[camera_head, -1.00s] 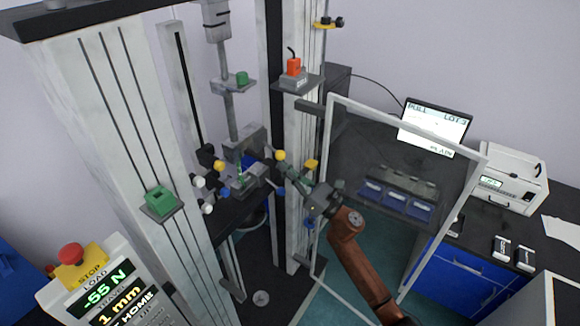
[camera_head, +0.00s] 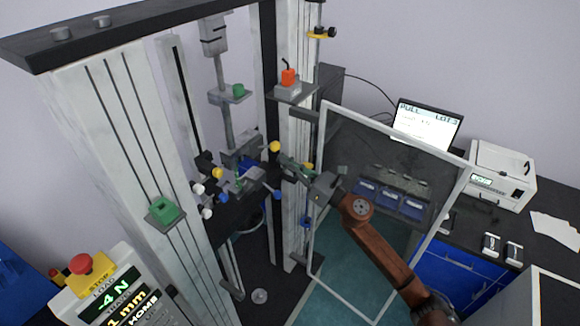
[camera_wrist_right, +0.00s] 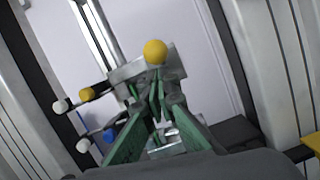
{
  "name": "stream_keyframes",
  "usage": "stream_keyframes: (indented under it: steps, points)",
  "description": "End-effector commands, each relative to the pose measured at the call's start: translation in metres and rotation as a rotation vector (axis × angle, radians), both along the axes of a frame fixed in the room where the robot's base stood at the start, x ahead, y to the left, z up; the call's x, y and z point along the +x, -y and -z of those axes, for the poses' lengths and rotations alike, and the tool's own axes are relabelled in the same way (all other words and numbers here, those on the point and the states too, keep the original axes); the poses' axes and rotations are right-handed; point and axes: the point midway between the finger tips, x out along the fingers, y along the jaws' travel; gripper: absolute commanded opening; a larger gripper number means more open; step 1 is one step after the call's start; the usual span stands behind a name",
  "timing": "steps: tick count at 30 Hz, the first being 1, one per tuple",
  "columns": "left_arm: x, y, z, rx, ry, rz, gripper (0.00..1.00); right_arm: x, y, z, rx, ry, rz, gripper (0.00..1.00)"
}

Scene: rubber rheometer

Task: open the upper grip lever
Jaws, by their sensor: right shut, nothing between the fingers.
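The upper grip (camera_head: 243,152) is a grey block on the frame's central rod; it also shows in the wrist view (camera_wrist_right: 133,72). A yellow lever ball (camera_head: 274,147) stands out on its right side. In the wrist view this yellow ball (camera_wrist_right: 155,52) is just beyond my fingertips; I cannot tell whether they touch it. My right gripper (camera_head: 284,157) is shut and empty, its green fingers (camera_wrist_right: 158,92) close together beside the grip. The fingers partly hide the grip in the wrist view. My left gripper is not in view.
Below is the lower grip (camera_head: 238,188) with a blue knob (camera_head: 277,195). White knobs (camera_head: 207,213) and another yellow ball (camera_head: 217,173) sit at left. A clear framed guard door (camera_head: 395,130) stands open at right. Upright columns (camera_head: 120,150) flank the grips. The panel (camera_head: 120,290) reads -4 N.

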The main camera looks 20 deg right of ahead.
Motion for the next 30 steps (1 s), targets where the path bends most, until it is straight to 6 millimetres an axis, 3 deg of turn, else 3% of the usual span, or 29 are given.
stream_keyframes:
  steps: [12, 30]
  points:
    - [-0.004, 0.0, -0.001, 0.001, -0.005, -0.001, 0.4, 0.0, 0.0, -0.022, -0.001, -0.001, 0.001, 0.0]
    - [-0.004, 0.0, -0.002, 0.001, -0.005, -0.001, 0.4, 0.001, 0.0, -0.026, 0.0, 0.0, 0.001, 0.0]
